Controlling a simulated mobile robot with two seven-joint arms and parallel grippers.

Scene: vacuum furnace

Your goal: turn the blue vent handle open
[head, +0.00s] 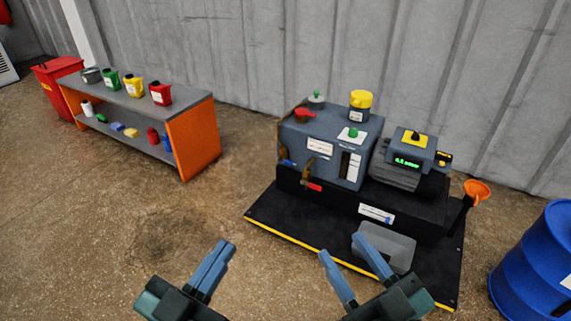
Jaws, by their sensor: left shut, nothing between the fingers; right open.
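A small blue handle (288,162) shows on the lower left side of the grey-blue machine (335,135), next to brass-coloured fittings. It is too small to tell its exact angle. My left gripper (226,247) is shut and empty over the concrete floor, in front and to the left of the machine. My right gripper (342,248) is open and empty in front of the machine, over the near part of the black mat. Both grippers appear apart from the blue handle.
The machine's dark base stands on a black mat (290,228) with a yellow front edge. A red handle (314,187) and a grey tray (385,246) are near its front. An orange funnel (477,188) and blue drum (540,255) are right. An orange-sided bench (196,140) stands left.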

